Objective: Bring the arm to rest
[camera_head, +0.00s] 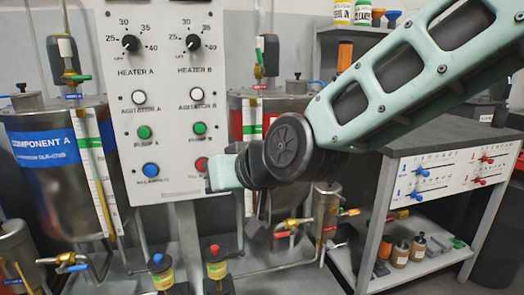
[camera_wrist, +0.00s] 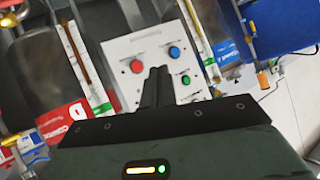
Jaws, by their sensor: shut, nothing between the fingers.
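My gripper (camera_wrist: 157,78) is shut and empty in the wrist view, its two dark fingers side by side. They point at the lower part of a white control panel (camera_wrist: 125,50), in front of its buttons. In the head view my pale green arm (camera_head: 400,80) reaches in from the upper right and bends down at a dark round joint, just right of and in front of the panel (camera_head: 165,100). The fingers are hard to make out there. Part of the panel's red button (camera_head: 201,164) is covered by my wrist.
A steel tank with a blue "Component A" label (camera_head: 45,148) stands left of the panel, and another tank (camera_head: 290,105) stands behind my wrist. Pumps with brass valves (camera_head: 293,223) sit below. A grey bench with a white switch panel (camera_head: 450,175) stands right, with bottles (camera_head: 401,253) on its lower shelf.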

